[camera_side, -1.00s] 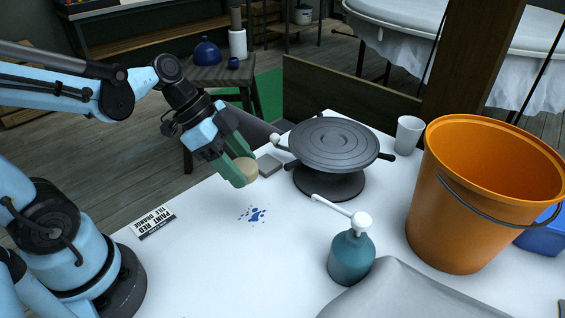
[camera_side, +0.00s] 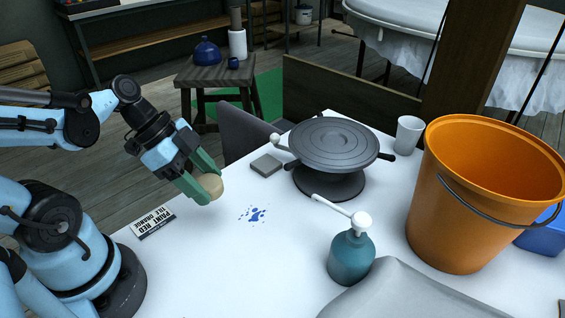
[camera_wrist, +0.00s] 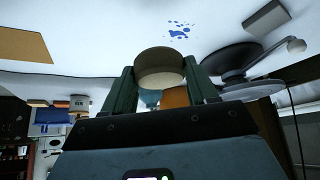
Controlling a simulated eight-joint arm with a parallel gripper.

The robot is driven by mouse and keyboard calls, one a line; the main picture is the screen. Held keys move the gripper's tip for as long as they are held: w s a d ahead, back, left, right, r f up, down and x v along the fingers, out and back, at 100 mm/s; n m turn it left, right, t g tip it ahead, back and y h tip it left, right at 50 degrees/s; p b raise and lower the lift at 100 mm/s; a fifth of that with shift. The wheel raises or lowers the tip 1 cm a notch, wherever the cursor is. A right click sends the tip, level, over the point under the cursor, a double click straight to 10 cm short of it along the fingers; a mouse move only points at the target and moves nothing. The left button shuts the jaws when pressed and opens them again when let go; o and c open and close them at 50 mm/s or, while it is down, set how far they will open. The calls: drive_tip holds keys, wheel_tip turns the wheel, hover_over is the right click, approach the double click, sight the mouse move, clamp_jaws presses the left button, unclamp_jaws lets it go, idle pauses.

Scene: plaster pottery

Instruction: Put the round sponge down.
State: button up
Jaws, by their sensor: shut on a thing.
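The round sponge (camera_side: 210,186) is beige and sits between the green fingers of my gripper (camera_side: 203,183), which is shut on it. In the side view it is above the white table, left of the blue paint spatter (camera_side: 254,214). In the wrist view the sponge (camera_wrist: 160,66) is held between both fingertips of my gripper (camera_wrist: 160,82), with the white table surface beyond it. The side view does not show clearly how high it is above the table.
A grey block (camera_side: 266,165) lies by the dark turntable (camera_side: 333,143). A teal pump bottle (camera_side: 351,258), an orange bucket (camera_side: 465,215), a white cup (camera_side: 408,135) and a grey cloth (camera_side: 400,292) stand or lie to the right. A printed card (camera_side: 153,222) lies at the left edge.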

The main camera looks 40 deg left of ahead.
drive_tip(key=a+f, duration=0.1)
drive_tip(key=a, duration=0.1)
drive_tip(key=w+a+f, duration=0.1)
drive_tip(key=a+f, duration=0.1)
drive_tip(key=a, duration=0.1)
drive_tip(key=w+a+f, duration=0.1)
drive_tip(key=a+f, duration=0.1)
drive_tip(key=a, duration=0.1)
drive_tip(key=shift+w+a, duration=0.1)
drive_tip(key=shift+f, duration=2.1)
drive_tip(key=o, duration=0.9)
drive_tip(key=shift+o, duration=0.2)
drive_tip(key=shift+r, duration=0.1)
drive_tip(key=v, duration=1.2)
drive_tip(key=w+d+r+n+t+y, duration=0.3)
drive_tip(key=w+d+n+y, duration=0.2)
drive_tip(key=d+n, duration=0.5)
drive_tip(key=shift+w+d+n, duration=0.3)
drive_tip(key=shift+w+d, duration=0.85)
